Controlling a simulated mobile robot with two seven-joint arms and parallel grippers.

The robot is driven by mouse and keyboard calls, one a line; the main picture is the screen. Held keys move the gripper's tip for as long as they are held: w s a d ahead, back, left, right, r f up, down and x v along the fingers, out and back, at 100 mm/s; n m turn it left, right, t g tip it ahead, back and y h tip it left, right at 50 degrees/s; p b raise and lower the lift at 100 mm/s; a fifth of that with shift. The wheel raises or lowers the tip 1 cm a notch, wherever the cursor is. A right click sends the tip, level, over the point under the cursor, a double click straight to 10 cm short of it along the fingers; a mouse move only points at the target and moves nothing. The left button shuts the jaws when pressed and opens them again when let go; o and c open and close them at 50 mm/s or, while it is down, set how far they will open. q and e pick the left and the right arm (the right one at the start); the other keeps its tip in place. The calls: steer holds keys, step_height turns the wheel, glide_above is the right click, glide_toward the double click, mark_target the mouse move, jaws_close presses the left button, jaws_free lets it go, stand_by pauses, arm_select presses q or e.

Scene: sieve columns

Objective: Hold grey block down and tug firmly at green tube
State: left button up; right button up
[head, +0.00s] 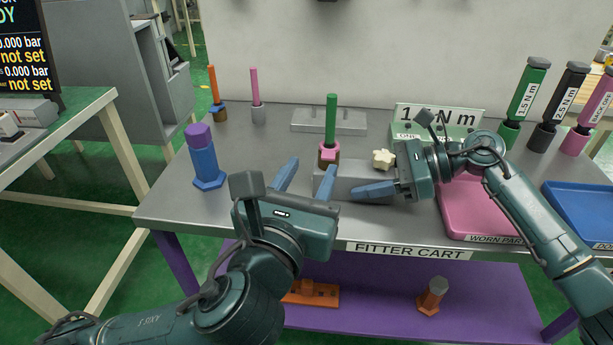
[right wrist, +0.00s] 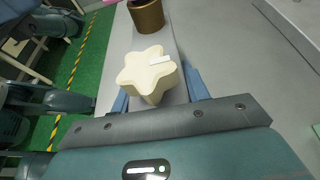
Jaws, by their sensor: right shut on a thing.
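The grey block (head: 345,181) lies on the cart near its front edge. The green tube (head: 331,118) stands upright at the block's left part, in a brown socket (head: 322,159) with a pink collar (head: 330,148). A cream star-shaped knob (head: 382,159) sits at the block's right end and also shows in the right wrist view (right wrist: 147,70). My right gripper (head: 372,188) is shut on the block's right end, one finger along its front. My left gripper (head: 314,183) is open and empty, at the block's left end, below and left of the tube.
A blue tube with purple cap (head: 205,160) stands to the left. Orange (head: 214,85) and pink (head: 255,88) rods stand behind. A grey holed rack (head: 328,121) is behind the block. A pink tray (head: 460,215) and blue tray (head: 580,205) lie right.

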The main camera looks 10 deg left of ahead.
steer(key=shift+f, duration=0.3)
arm_select(q)
steer(key=shift+s, duration=0.35)
arm_select(e)
steer(key=o, duration=1.2)
steer(key=shift+r, duration=0.2)
